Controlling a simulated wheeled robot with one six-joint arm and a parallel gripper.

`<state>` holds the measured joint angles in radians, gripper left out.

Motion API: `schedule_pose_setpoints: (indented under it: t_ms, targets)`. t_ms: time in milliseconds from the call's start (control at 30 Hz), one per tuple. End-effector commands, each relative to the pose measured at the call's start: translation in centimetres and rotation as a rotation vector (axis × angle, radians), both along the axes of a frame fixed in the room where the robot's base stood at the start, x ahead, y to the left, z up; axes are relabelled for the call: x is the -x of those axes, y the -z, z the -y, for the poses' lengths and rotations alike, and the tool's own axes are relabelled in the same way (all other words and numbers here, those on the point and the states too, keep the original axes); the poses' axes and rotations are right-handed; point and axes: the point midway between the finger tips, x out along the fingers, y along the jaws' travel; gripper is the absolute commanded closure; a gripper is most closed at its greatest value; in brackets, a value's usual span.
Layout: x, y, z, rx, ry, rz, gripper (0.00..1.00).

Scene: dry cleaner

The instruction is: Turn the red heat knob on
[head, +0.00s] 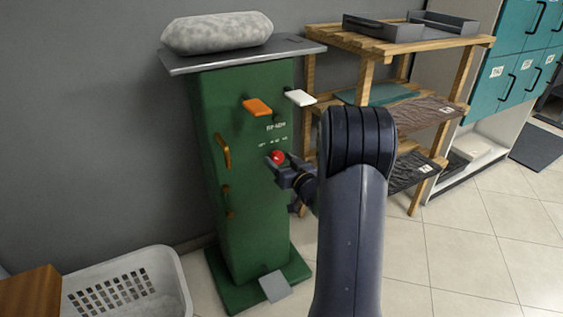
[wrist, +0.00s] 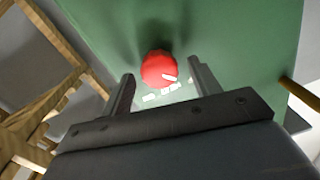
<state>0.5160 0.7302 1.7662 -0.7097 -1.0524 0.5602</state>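The red heat knob (head: 277,156) is on the front of the green press cabinet (head: 247,222), below small white markings. In the wrist view the round red knob (wrist: 157,68) has a white pointer mark toward its lower right, near several white labels (wrist: 162,93) on the panel. My gripper (head: 279,166) is at the knob, with its fingers apart. In the wrist view my gripper (wrist: 161,72) has one finger on each side of the knob, with gaps showing. I cannot tell how far the fingertips reach around it.
Orange (head: 257,107) and white (head: 300,97) paddles stick out above the knob. Orange handles (head: 223,151) are on the cabinet's left. A pedal (head: 274,286) is at its foot. A wooden shelf (head: 366,76) stands right; a white basket (head: 165,272) stands lower left.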

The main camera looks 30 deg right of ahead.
Motion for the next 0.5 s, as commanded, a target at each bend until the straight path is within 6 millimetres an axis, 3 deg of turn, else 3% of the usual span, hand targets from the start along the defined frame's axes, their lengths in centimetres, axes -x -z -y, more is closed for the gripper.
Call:
schedule_pose_setpoints:
  t_ms: [500]
  targets:
    - [0.04,0.02,-0.01,0.000,-0.001,0.000,0.83]
